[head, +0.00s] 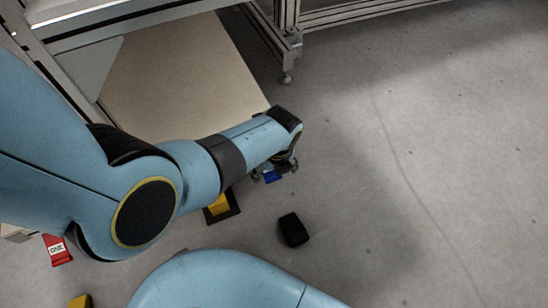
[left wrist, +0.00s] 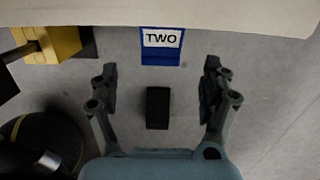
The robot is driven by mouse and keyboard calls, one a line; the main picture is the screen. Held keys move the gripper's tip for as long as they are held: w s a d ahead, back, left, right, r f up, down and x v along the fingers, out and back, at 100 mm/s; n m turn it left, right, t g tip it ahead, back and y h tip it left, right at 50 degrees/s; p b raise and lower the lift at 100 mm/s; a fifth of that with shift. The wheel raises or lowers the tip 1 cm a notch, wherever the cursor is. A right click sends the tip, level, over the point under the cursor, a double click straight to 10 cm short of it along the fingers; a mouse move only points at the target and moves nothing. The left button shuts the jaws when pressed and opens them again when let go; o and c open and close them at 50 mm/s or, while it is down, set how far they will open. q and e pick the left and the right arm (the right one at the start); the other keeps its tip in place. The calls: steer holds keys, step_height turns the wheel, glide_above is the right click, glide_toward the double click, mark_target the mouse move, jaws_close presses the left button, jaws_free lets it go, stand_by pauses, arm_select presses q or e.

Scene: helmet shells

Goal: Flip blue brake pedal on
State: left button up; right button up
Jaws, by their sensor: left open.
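The blue brake pedal (left wrist: 161,58) shows in the left wrist view at top centre, with a white label reading TWO. Its upper end meets the edge of a pale panel. In the head view only a small blue part (head: 270,177) shows beside my left gripper (head: 277,170). In the left wrist view my left gripper (left wrist: 160,76) is open and empty, its fingers spread below and to either side of the pedal, not clasping it. Whether a finger touches the pedal I cannot tell. My right gripper is not in view.
A black block (head: 293,229) lies on the grey floor and shows between the fingers in the left wrist view (left wrist: 157,107). A red piece labelled ONE (head: 57,250) and a yellow block (head: 218,205) are at left. The floor at right is clear.

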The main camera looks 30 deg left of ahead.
arm_select(q)
steer(key=shift+s+d+r, duration=0.1)
steer(key=shift+s+r, duration=0.05)
steer(key=shift+r, duration=0.65)
steer(key=shift+s+d+r, duration=0.1)
steer(key=shift+r, duration=0.65)
